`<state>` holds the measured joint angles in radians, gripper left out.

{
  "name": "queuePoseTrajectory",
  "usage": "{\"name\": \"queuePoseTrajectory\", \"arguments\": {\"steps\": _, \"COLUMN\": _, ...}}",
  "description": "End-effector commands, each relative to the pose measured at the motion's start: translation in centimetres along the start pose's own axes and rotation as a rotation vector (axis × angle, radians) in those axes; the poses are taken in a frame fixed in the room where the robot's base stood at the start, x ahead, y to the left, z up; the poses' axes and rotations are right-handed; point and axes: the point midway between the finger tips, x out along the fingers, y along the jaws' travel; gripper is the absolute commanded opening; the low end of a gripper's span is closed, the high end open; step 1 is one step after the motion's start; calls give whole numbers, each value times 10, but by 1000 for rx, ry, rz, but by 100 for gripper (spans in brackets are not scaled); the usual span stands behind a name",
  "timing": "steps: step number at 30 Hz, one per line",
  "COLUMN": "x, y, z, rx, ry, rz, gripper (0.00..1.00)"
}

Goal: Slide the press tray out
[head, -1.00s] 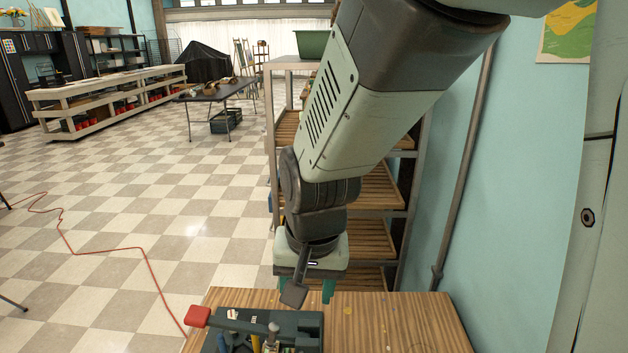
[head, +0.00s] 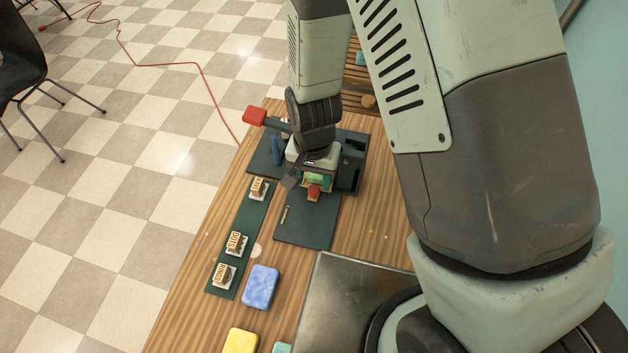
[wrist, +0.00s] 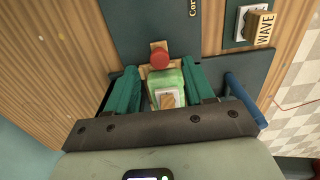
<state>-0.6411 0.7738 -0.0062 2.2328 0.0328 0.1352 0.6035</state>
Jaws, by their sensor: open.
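The press (head: 350,165) is a dark green body with a red-ended lever (head: 255,116) at the table's far end. A red knob (head: 313,191) sits at its front, apparently on the press tray. The wrist view shows the knob (wrist: 160,57) on a tan wooden piece (wrist: 158,46), which I take for the tray's front. Behind it are a light green block (wrist: 165,82) and a pale stamp-like piece (wrist: 168,98). My gripper (wrist: 162,76) is open, pointing down, its teal fingers on either side of the green block. The knob lies just beyond the fingertips. Contact cannot be told.
A dark mat (head: 300,232) lies in front of the press. A green strip (head: 226,277) beside it holds several letter stamps. Blue (head: 261,287) and yellow (head: 240,341) soaps lie nearer, beside a metal plate (head: 335,290). Bare wood (head: 385,200) is right of the press.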

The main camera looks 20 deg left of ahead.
Motion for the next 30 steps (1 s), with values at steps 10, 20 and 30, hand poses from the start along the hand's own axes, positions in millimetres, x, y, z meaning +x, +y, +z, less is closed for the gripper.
{"name": "queuePoseTrajectory", "arguments": {"steps": 10, "x": 31, "y": 0, "z": 0, "rx": 1, "ry": 0, "rz": 0, "gripper": 53}}
{"name": "queuePoseTrajectory", "arguments": {"steps": 20, "x": 31, "y": 0, "z": 0, "rx": 1, "ry": 0, "rz": 0, "gripper": 39}}
{"name": "queuePoseTrajectory", "arguments": {"steps": 30, "x": 31, "y": 0, "z": 0, "rx": 0, "ry": 0, "rz": 0, "gripper": 0}}
